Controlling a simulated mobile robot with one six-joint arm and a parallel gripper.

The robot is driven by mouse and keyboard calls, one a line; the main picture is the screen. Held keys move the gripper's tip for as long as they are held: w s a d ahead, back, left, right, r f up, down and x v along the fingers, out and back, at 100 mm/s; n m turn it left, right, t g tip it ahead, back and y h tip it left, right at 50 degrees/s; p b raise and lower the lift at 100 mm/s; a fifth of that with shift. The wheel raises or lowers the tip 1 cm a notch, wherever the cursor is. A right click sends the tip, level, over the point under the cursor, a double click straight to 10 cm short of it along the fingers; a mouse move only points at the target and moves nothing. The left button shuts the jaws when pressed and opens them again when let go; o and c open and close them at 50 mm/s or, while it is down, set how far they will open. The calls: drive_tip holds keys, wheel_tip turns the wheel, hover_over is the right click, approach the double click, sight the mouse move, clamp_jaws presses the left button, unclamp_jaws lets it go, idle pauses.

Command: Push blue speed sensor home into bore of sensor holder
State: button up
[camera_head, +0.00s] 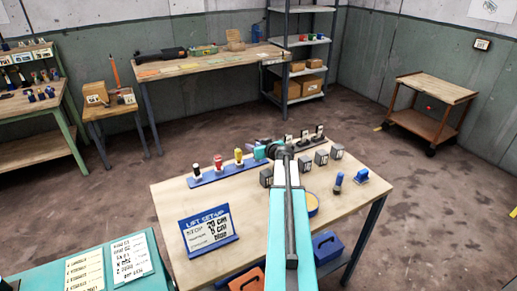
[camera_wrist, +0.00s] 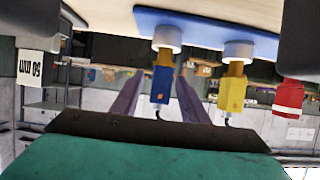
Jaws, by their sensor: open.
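In the wrist view, which appears upside down, the blue speed sensor (camera_wrist: 162,84) stands in a white sensor holder (camera_wrist: 167,38) on a blue base plate (camera_wrist: 205,25). A short gold neck shows between its blue body and the holder. My gripper (camera_wrist: 157,92) is open, with one finger on each side of the blue sensor in the picture; contact cannot be told. In the head view my gripper (camera_head: 272,150) is over the far part of the table, and the blue sensor is hidden behind my arm.
A yellow sensor (camera_wrist: 232,92) and a red one (camera_wrist: 290,97) stand beside it; the yellow (camera_head: 239,158) and red (camera_head: 218,163) ones also show in the head view. Several grey blocks (camera_head: 321,157) stand right of my arm. A blue sign (camera_head: 208,230) stands at the table's front left.

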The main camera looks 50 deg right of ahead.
drive_tip(key=shift+x, duration=0.8)
drive_tip(key=shift+c, duration=0.2)
clamp_jaws()
